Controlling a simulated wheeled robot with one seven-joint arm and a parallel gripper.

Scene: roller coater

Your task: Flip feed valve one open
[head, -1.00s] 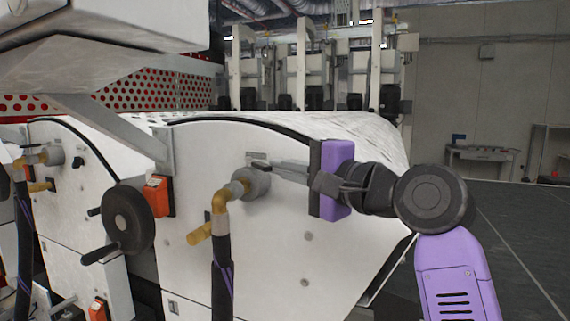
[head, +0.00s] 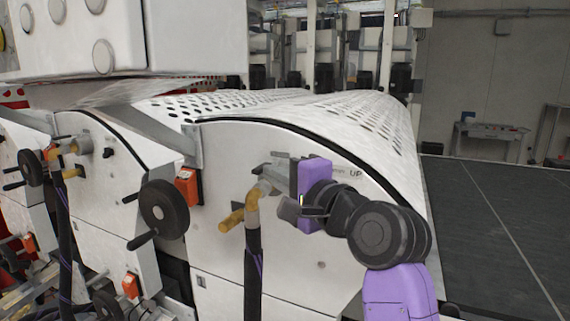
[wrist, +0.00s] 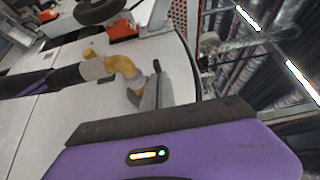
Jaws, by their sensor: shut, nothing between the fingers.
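A feed valve (head: 268,186) with a brass elbow sits on the white side panel, with a dark hose (head: 253,270) running down from it. My gripper (head: 277,163) is shut and empty, its fingers right at this valve's upper side. In the wrist view the fingers (wrist: 152,94) lie close beside the valve's elbow (wrist: 122,66), and a short dark lever-like piece (wrist: 157,67) stands by their tips. I cannot tell whether they touch it. The lever's position is largely hidden in the head view. A similar valve (head: 80,145) is on the panel farther left. No valve number is readable.
A black handwheel (head: 164,209) and an orange box (head: 187,187) are left of the near valve. The perforated white cover (head: 360,115) curves above the panel.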

